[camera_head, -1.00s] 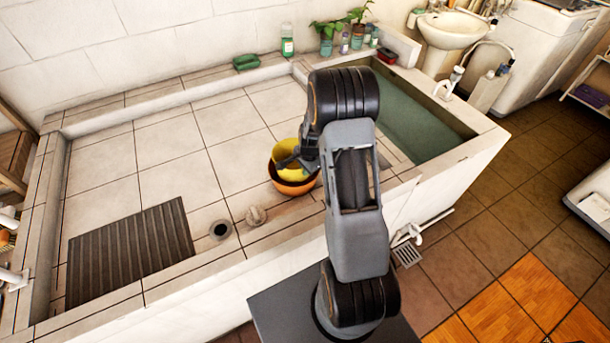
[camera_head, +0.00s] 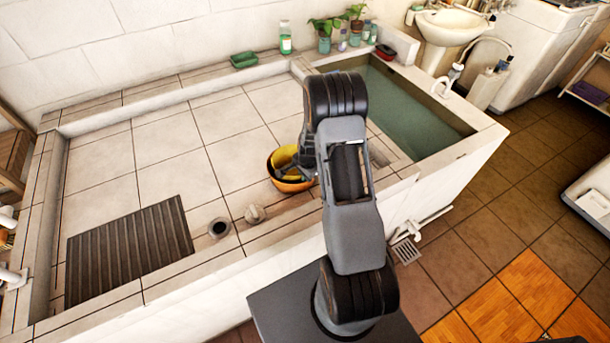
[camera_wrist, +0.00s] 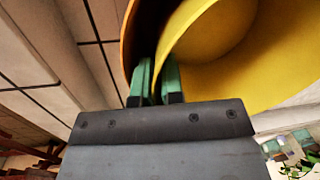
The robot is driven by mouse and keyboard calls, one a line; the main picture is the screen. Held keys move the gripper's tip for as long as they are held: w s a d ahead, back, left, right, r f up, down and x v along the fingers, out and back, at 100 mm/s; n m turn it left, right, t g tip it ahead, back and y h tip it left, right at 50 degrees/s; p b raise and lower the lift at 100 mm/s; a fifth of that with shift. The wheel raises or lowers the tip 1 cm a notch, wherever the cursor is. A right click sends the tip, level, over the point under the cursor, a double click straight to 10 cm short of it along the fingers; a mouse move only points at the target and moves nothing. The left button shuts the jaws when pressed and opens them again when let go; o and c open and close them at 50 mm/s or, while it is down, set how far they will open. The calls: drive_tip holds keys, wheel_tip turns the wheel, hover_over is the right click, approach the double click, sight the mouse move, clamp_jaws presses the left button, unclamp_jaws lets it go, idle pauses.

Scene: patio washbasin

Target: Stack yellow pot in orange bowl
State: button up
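The yellow pot (camera_head: 283,156) sits down inside the orange bowl (camera_head: 283,186) on the tiled ledge, and looks tilted. My gripper (camera_head: 291,167) reaches in from the right at the bowl's mouth. In the wrist view, the yellow pot (camera_wrist: 240,65) fills the upper right, and its wall runs between my two green fingertips (camera_wrist: 157,75), which are close together on it. The orange bowl (camera_wrist: 127,50) shows as a thin edge left of the pot, with dark space between them. Whether the pot rests on the bowl's bottom is hidden.
A light round stone-like object (camera_head: 255,214) and a drain hole (camera_head: 219,228) lie left of the bowl. A ribbed washboard area (camera_head: 130,250) is at the lower left. The water basin (camera_head: 410,115) is to the right. The tiles behind the bowl are clear.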

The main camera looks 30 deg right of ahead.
drive_tip(key=shift+o, duration=0.3)
drive_tip(key=shift+r, duration=0.1)
drive_tip(key=shift+r+p, duration=0.45)
drive_tip(key=shift+r, duration=0.1)
drive_tip(key=s+a+r+n+b, duration=0.1)
drive_tip(key=s+a+r+n, duration=0.1)
drive_tip(key=r, duration=0.6)
drive_tip(key=s+a+r+n+t, duration=0.1)
drive_tip(key=s+a+r+n, duration=0.15)
drive_tip(key=r, duration=0.45)
drive_tip(key=s+a+r+n+b, duration=0.1)
drive_tip(key=s+a+r+n, duration=0.15)
drive_tip(key=r, duration=0.55)
drive_tip(key=s+a+r+n+t, duration=0.1)
drive_tip(key=s+a+r+n, duration=0.2)
drive_tip(key=s, duration=0.3)
drive_tip(key=s+a+r+n, duration=0.2)
drive_tip(key=s+r+n, duration=0.1)
drive_tip(key=s+n, duration=0.2)
drive_tip(key=shift+s+a+n+t, duration=0.3)
drive_tip(key=shift+s+a+t, duration=0.1)
